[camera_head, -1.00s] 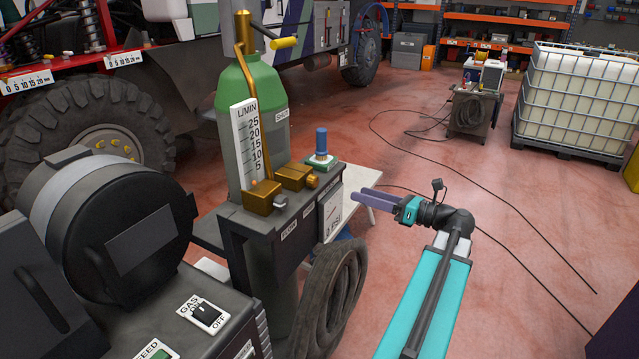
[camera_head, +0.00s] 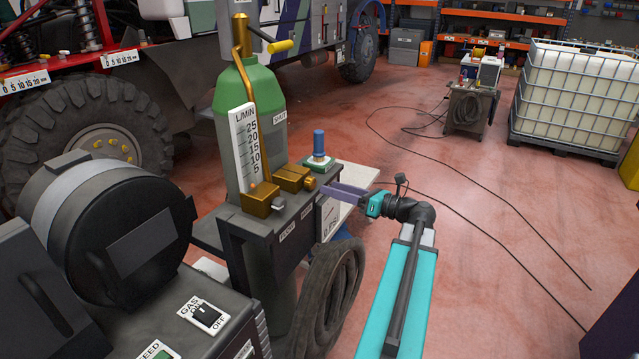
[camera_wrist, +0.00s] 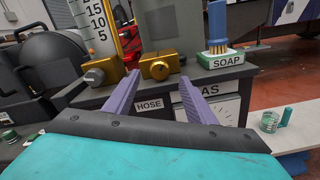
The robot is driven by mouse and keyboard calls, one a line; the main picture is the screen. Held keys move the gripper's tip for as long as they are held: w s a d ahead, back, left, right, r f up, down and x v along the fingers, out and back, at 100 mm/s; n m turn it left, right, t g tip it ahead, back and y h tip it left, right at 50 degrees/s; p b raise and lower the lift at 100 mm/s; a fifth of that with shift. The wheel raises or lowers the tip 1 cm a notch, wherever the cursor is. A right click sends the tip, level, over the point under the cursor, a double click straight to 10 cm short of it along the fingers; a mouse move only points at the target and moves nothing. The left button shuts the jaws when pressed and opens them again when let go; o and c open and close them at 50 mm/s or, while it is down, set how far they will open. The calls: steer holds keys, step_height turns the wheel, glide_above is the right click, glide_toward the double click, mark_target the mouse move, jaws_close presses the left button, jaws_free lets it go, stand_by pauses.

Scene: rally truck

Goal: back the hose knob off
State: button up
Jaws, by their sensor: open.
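The hose knob (camera_wrist: 160,70) is a small brass knob on the front of a brass block, above the HOSE label (camera_wrist: 150,104) in the wrist view. In the head view, its brass block (camera_head: 291,178) sits on the dark bench beside the green cylinder, and my fingers come close to its right side. My gripper (camera_wrist: 156,82) has two purple fingers, spread open with nothing between them. In the wrist view the knob shows between and just beyond the fingertips; contact cannot be told. My gripper also shows in the head view (camera_head: 332,189).
A second brass block (camera_wrist: 114,66) with a silver knob is on the left, below the flow scale (camera_wrist: 101,28). A blue brush (camera_wrist: 217,22) stands on the SOAP block (camera_wrist: 220,59) at right. A coiled hose (camera_head: 330,295) hangs below.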

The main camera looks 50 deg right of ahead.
mark_target(314, 184)
steer(key=shift+p+x, duration=0.65)
steer(key=shift+x, duration=2.05)
steer(key=c, duration=1)
steer(key=shift+c, duration=0.2)
steer(key=shift+f+n+b, duration=0.1)
steer(key=shift+n+b, duration=0.2)
steer(key=shift+b, duration=0.05)
steer(key=n+b, duration=0.3)
steer(key=shift+f+n, duration=0.1)
steer(key=shift+n, duration=0.3)
steer(key=shift+a+n+b, duration=0.1)
steer(key=shift+n+b, duration=1.25)
steer(key=shift+n, duration=0.25)
steer(key=shift+r, duration=0.2)
